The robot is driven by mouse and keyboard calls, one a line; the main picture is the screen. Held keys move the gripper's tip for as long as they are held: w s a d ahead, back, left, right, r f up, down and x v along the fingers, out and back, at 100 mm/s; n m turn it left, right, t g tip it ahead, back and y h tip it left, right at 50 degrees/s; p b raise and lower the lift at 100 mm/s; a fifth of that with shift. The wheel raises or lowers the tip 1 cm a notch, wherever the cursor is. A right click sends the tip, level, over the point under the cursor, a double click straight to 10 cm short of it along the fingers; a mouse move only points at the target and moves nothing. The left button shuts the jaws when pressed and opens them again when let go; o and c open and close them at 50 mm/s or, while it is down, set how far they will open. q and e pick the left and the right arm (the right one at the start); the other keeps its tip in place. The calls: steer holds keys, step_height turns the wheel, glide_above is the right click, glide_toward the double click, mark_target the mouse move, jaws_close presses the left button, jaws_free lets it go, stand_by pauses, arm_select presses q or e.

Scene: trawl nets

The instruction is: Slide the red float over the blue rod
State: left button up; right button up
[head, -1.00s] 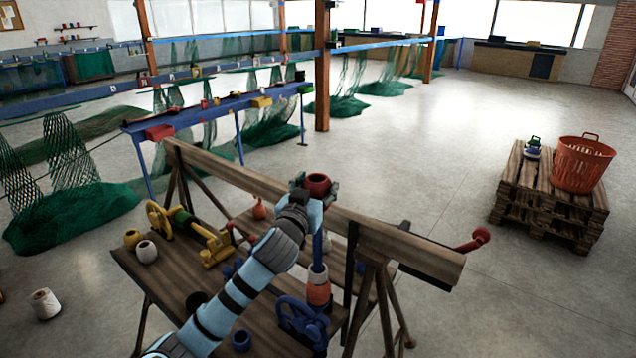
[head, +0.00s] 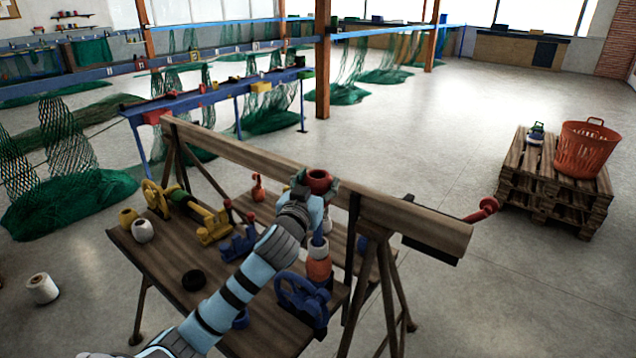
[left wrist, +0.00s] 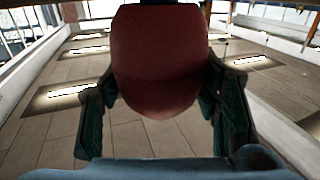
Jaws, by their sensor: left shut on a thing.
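My left gripper (head: 316,192) is shut on the red float (head: 319,178), its fingers on either side. The float's round top opening shows in the head view. In the left wrist view the float (left wrist: 160,65) fills the space between the green-padded fingers. My right gripper is not in view.
A wooden beam (head: 415,222) runs close behind the float. The bench (head: 165,268) holds a blue wheel-shaped part (head: 302,298), a yellow winch-like device (head: 215,228) and small floats. A pallet (head: 525,175) with an orange basket (head: 585,150) stands right. Open floor lies between.

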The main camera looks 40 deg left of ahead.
arm_select(q)
steer(key=o, duration=1.2)
steer(key=shift+o, duration=0.2)
steer(key=v, duration=1.2)
